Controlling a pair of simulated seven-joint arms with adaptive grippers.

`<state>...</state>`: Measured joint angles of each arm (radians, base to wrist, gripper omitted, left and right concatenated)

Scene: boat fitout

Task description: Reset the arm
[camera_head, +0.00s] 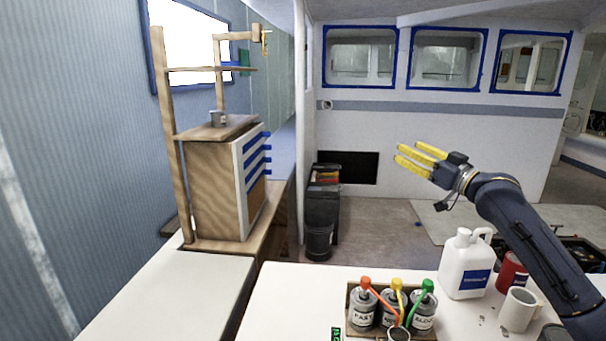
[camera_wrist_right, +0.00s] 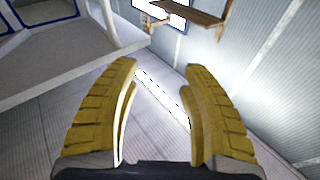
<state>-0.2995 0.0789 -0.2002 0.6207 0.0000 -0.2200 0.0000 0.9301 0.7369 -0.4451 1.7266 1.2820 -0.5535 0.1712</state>
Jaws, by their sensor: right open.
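My right arm (camera_head: 525,235) comes in from the right side of the head view, dark blue and raised above the table. Its right gripper (camera_head: 408,157) has yellow fingers that point left, high over the floor behind the table. In the right wrist view the gripper (camera_wrist_right: 160,85) is open, with a clear gap between its two yellow fingers and nothing held. My left gripper is not in the head view.
On the white table (camera_head: 280,300) stand a tray of pump bottles (camera_head: 394,306), a white jug (camera_head: 465,264), a red can (camera_head: 511,272) and a white mug (camera_head: 519,309). A wooden shelf unit (camera_head: 212,185) stands at left. Air around the right gripper is clear.

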